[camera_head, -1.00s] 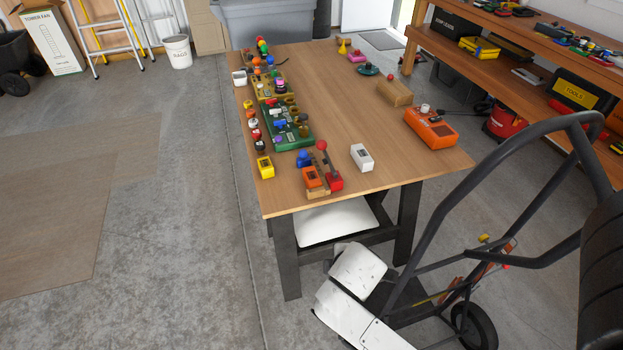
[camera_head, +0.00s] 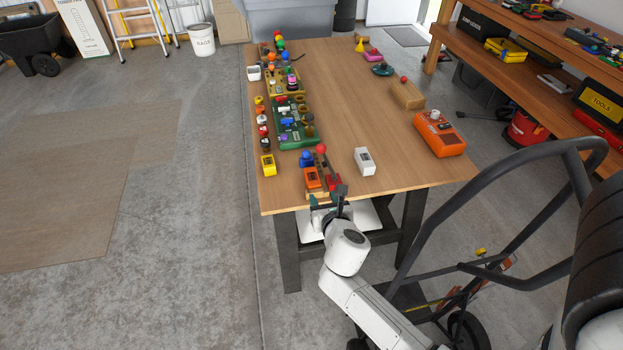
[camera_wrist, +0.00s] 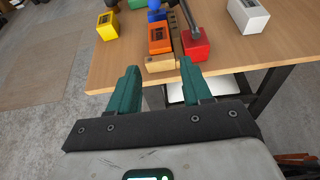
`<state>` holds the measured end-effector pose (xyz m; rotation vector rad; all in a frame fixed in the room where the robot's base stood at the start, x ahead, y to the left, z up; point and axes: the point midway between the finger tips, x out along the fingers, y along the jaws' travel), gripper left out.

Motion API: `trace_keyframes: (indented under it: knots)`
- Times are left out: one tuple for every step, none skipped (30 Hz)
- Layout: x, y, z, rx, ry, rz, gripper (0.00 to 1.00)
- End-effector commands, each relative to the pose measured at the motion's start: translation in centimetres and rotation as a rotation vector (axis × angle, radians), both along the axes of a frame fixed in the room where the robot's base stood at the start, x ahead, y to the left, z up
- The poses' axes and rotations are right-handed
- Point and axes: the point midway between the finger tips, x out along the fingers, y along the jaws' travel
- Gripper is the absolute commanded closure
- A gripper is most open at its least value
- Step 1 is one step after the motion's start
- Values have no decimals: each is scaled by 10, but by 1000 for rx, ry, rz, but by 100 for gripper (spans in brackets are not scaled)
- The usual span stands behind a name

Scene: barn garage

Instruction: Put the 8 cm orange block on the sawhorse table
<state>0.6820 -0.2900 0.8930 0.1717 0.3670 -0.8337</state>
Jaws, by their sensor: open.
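An orange block (camera_head: 313,178) with a dark top patch sits near the front edge of the sawhorse table (camera_head: 350,100). It shows in the wrist view (camera_wrist: 160,38), with a pale wooden piece (camera_wrist: 160,63) at its near side. My gripper (camera_head: 328,210) is at the table's front edge, just short of the block. In the wrist view its teal fingers are apart and nothing is between them (camera_wrist: 160,75); the orange block lies beyond the fingertips, roughly centred.
A red block with a lever (camera_head: 333,180) stands close right of the orange block, a blue knob (camera_head: 306,158) behind it. A yellow block (camera_head: 268,165) is left and a white block (camera_head: 364,161) right. The table's middle is clear. A hand truck (camera_head: 500,215) stands at right.

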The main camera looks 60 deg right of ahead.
Motion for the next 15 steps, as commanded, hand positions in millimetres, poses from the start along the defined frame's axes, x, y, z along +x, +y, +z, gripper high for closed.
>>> trace_keyframes:
  knots:
    - [3, -3, -2, -6, 5, 3, 51]
    - [5, -6, -3, -8, 6, 4, 51]
    - [9, -10, -5, -9, 6, 4, 51]
    - [12, -13, -7, -8, 5, 4, 51]
    - [15, -17, -9, -7, 5, 3, 51]
    - [19, -21, -11, -6, 4, 2, 51]
    - [22, -24, -14, -6, 4, 3, 51]
    - [24, -27, -15, -6, 4, 3, 51]
    - [27, -30, -17, -6, 5, 2, 51]
    - [29, -32, -18, -7, 4, 2, 51]
    - [31, -34, -19, -6, 4, 3, 51]
    - [32, -36, -20, -6, 5, 3, 51]
    - [33, -36, -21, -6, 5, 3, 51]
    - [33, -37, -21, -6, 5, 3, 51]
    - [35, -39, -22, -5, 4, 3, 51]
